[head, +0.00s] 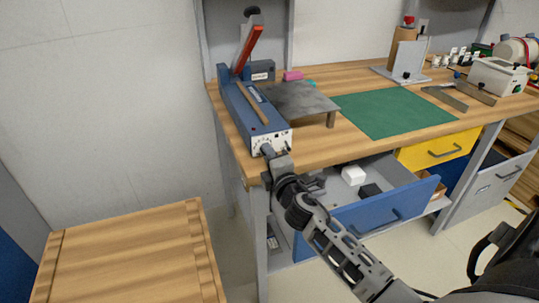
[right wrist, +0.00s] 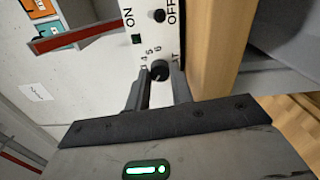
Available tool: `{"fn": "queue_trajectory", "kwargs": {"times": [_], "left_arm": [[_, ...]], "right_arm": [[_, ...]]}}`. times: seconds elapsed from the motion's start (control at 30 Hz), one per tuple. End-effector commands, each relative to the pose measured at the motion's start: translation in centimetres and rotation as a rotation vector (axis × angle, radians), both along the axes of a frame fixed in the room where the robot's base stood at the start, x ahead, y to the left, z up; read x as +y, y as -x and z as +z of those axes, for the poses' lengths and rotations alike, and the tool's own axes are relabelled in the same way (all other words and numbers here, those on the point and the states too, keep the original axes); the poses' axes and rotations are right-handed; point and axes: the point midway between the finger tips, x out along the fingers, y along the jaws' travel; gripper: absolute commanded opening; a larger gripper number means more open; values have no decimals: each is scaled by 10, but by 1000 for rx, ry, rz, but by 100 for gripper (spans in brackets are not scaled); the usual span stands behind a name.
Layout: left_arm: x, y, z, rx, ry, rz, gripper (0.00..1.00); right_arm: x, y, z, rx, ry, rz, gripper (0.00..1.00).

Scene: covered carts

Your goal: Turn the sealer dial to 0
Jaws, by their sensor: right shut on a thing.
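The sealer (head: 246,105) is a blue bench machine with a red-handled lever, standing at the left end of the wooden workbench. Its white front panel (head: 271,142) faces me. In the right wrist view the panel shows ON and OFF marks, a small green light (right wrist: 136,39) and the black dial (right wrist: 160,69) with numbers around it, of which 4, 5 and 6 can be read. My right gripper (head: 268,152) is at the panel, its fingers (right wrist: 160,84) shut on the dial from both sides. The dial's pointer and the 0 mark cannot be made out. My left gripper is not in view.
A green mat (head: 392,112) lies on the workbench (head: 345,140).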

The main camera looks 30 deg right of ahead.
Motion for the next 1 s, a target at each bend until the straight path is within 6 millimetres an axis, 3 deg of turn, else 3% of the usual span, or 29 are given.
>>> {"fn": "queue_trajectory", "kwargs": {"times": [0.5, 1.0], "left_arm": [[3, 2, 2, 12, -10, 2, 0], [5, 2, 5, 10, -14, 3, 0]], "right_arm": [[0, 0, 0, 109, 450, 2, 0], [0, 0, 0, 159, 655, 1, 0]]}}
